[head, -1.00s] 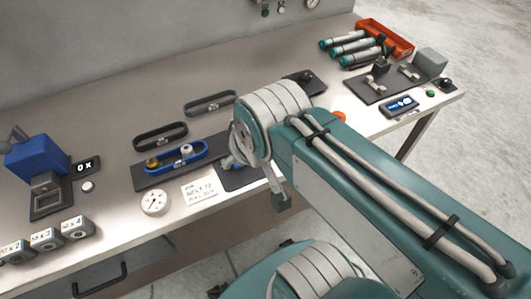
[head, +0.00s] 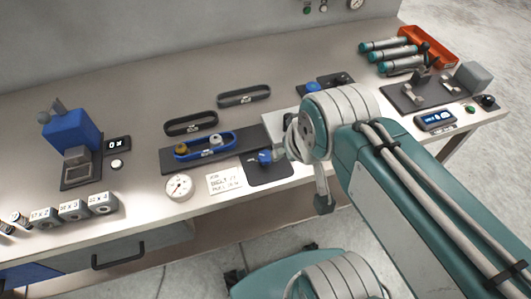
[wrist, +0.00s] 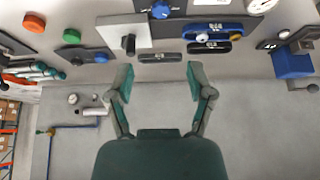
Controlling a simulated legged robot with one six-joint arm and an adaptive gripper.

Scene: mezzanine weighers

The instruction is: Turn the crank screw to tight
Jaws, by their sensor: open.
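My gripper (wrist: 160,72) is open and empty in the wrist view, its fingers apart and clear of everything. In the head view my arm hides it. A black handle (wrist: 128,43), which looks like the crank, stands on a pale plate (wrist: 108,30) in the wrist view, above and left of my fingers and not touched. In the head view the plate (head: 282,124) shows partly and the handle is hidden behind my arm. Beside the plate, a blue belt (head: 205,146) runs around a brown and a white pulley on a dark board (head: 170,162). Its tightness I cannot tell.
Two black belts (head: 191,123) lie behind the board. Teal cylinders and an orange tray (head: 430,52) are at right.

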